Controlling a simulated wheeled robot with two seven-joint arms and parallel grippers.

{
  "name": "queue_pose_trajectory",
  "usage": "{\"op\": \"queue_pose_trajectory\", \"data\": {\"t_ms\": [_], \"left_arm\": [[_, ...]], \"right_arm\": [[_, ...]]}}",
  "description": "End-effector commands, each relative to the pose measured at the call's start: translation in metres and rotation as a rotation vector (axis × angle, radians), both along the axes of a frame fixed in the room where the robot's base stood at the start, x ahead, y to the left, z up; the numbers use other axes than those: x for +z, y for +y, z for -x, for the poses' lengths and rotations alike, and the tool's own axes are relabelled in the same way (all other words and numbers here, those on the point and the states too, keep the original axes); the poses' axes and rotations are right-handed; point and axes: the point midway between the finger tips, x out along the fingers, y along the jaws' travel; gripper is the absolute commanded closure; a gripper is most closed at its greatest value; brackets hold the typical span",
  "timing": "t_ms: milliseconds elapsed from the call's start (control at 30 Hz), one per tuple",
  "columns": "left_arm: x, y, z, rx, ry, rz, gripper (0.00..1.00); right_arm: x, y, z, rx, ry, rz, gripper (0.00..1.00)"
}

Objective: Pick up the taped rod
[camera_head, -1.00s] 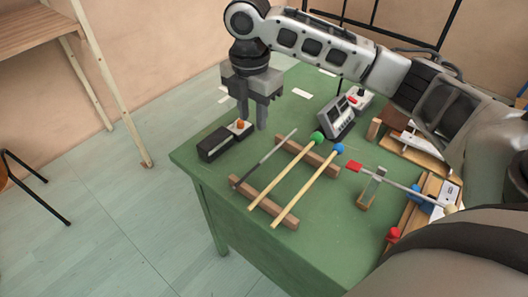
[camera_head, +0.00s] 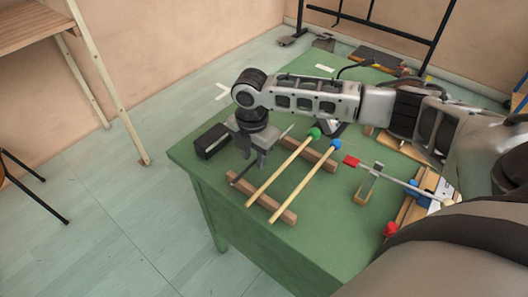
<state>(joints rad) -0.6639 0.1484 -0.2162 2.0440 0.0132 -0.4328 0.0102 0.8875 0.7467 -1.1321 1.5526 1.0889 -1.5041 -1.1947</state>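The taped rod (camera_head: 238,179) is a thin grey rod with a dark lower end. It lies slantwise across two wooden rest bars on the green table, leftmost of three sticks. My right gripper (camera_head: 254,162) points down over the middle of the rod with its fingers apart, and hides part of it. The rod's far tip (camera_head: 288,130) shows beyond the gripper. I cannot tell whether the fingers touch the rod. My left gripper is out of view.
A green-headed mallet (camera_head: 283,167) and a blue-headed mallet (camera_head: 306,182) lie right of the rod on the near rest bar (camera_head: 283,213) and the far one. A black box (camera_head: 212,141) stands at left. A red-tipped stick (camera_head: 385,173) is further right. The table's front is clear.

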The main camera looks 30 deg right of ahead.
Motion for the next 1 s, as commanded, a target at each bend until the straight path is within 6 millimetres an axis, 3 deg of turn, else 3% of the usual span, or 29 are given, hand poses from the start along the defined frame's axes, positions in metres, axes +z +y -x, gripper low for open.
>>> {"op": "queue_pose_trajectory", "data": {"t_ms": [233, 367, 767, 1000], "left_arm": [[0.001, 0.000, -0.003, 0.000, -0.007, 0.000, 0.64], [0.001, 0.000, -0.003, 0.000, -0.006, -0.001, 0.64], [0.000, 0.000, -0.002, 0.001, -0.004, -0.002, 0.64], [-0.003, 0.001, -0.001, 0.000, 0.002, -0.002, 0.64]], "right_arm": [[-0.002, 0.000, 0.000, 0.000, -0.001, 0.000, 0.68], [-0.002, 0.000, 0.000, 0.000, -0.001, 0.000, 1.00], [0.000, 0.000, 0.000, 0.000, -0.002, 0.000, 1.00], [0.021, 0.000, -0.001, -0.001, -0.005, -0.001, 1.00]]}}
